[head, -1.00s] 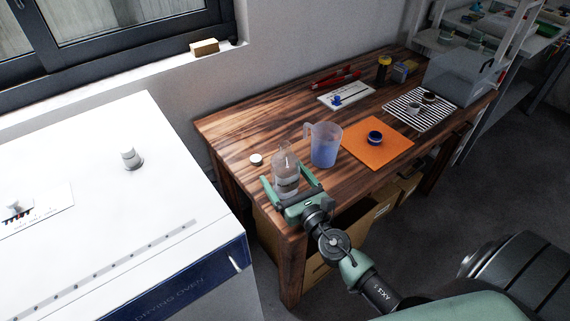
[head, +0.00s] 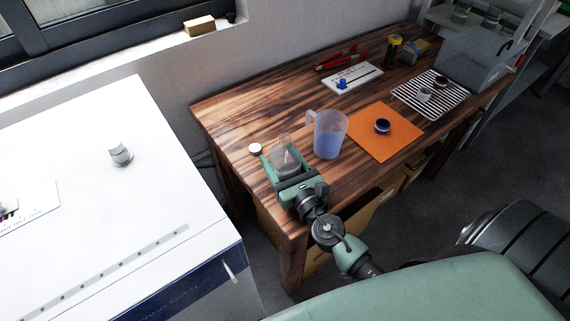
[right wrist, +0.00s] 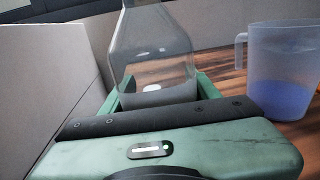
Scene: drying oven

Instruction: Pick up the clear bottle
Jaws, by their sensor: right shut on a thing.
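The clear bottle (head: 286,160) stands upright near the front left corner of the wooden table, and it fills the middle of the right wrist view (right wrist: 152,55). My right gripper (head: 283,166) is around its body and shut on it, with a green finger on each side. The fingers also show beside the bottle in the right wrist view (right wrist: 155,88). The bottle's lower part is hidden behind the gripper body. I cannot tell whether its base touches the table. My left gripper is in neither view.
A jug with blue contents (head: 327,135) stands close right of the bottle. A white cap (head: 255,149) lies left of it. An orange mat (head: 368,146) with a dark blue-rimmed item (head: 382,127) is farther right. The white drying oven (head: 90,190) stands left of the table (head: 235,115).

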